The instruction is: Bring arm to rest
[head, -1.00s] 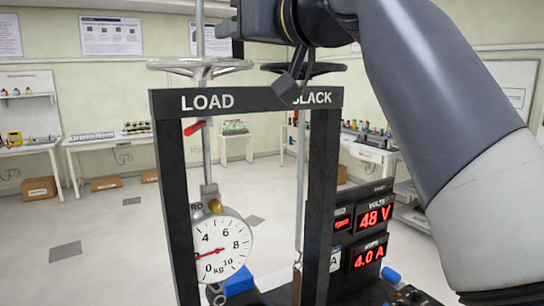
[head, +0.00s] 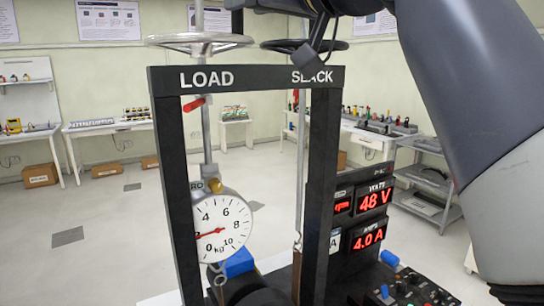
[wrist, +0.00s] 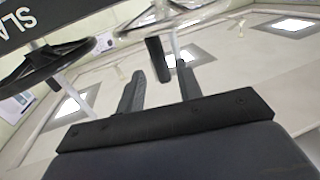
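My arm (head: 450,110) reaches in from the right side of the head view and bends left across the top, above the rig. Its dark end lies along the top edge near the slack handwheel, and the gripper tips are not clear there. In the wrist view my gripper (wrist: 160,85) has its two dark fingers apart with nothing between them. The wrist view also shows the slack handwheel (wrist: 50,62) on its left, apart from the fingers.
The black LOAD/SLACK frame (head: 246,76) stands below the arm. The load handwheel (head: 200,41) and slack handwheel (head: 305,45) rise above it. A dial gauge (head: 222,228) hangs inside. A meter panel (head: 372,200) reads 48 V and 4.0 A. Wall tables (head: 108,126) stand behind open floor.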

